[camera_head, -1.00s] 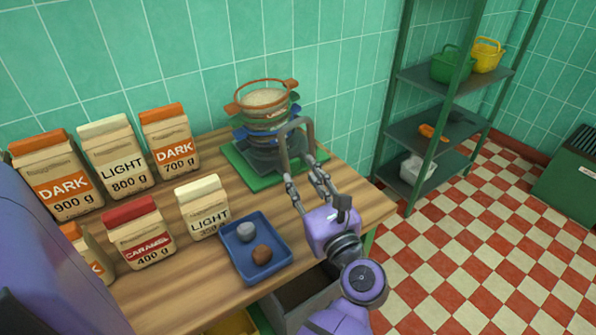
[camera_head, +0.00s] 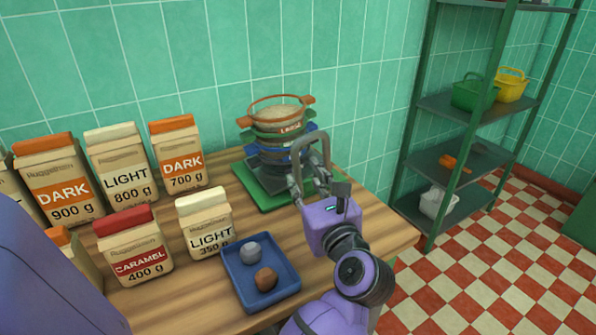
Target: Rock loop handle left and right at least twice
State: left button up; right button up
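A stack of round sieves (camera_head: 277,128) with an orange-brown top rim stands on a dark stand over a green mat (camera_head: 250,188). The grey loop handle (camera_head: 309,138) stands as an upright arch at the stack's front right.
A blue tray (camera_head: 257,300) with a grey lump and a brown lump lies left of my arm. Several paper bags, including DARK 700 g (camera_head: 177,160), stand at the left. A green shelf rack (camera_head: 455,160) stands at the right. The wooden table's (camera_head: 385,228) right end is clear.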

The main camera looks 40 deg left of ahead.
aim_at(298, 170)
pick_arm(q)
jog(key=x, duration=0.6)
grip_shut()
